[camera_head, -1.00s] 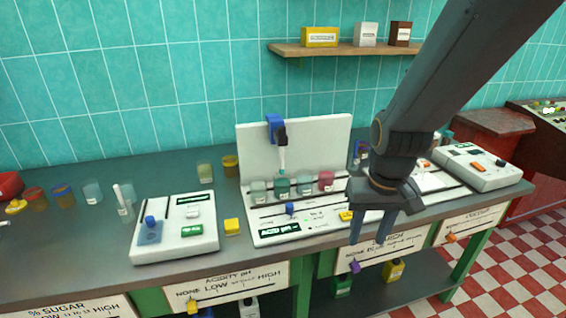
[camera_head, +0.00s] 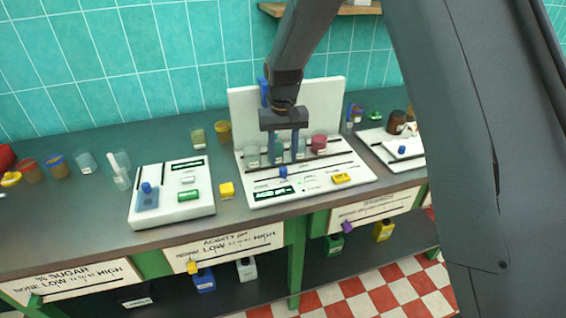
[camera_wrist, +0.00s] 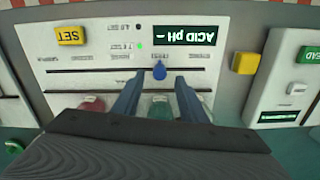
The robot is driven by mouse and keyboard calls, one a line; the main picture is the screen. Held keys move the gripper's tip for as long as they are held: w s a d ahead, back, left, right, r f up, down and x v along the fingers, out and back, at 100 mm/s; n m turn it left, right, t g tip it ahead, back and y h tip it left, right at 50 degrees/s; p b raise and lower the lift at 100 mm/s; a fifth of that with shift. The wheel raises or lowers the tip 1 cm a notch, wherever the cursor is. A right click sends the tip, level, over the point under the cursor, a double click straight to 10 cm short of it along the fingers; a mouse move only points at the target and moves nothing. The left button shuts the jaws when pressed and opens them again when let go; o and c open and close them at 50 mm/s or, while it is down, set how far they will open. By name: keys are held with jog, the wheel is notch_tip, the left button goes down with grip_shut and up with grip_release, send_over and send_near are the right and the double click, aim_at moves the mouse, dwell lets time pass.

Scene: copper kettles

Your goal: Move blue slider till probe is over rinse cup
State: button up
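The blue slider (camera_head: 283,172) is a small knob in a slot on the front of the white acid pH station (camera_head: 340,165); in the wrist view the slider (camera_wrist: 159,69) lies just beyond and between my fingertips. My gripper (camera_head: 286,155) points down over the cup row, its fingers apart and empty; the wrist view also shows the open gripper (camera_wrist: 160,82). A teal cup (camera_wrist: 158,108) shows between the fingers. A clear cup (camera_head: 252,155) and a pink cup (camera_head: 318,143) flank it. Which cup is the rinse cup is not legible. My arm hides the probe; only its blue carrier (camera_head: 264,92) shows.
A yellow SET button (camera_head: 341,178) is on the station's front right. A yellow block (camera_head: 227,189) and another white meter (camera_head: 172,195) stand left. A white backboard (camera_head: 325,100) rises behind the cups. The counter's front edge is close.

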aim_at(283, 169)
jog(key=shift+f+p, duration=0.4)
jog(key=shift+f, duration=1.45)
grip_shut()
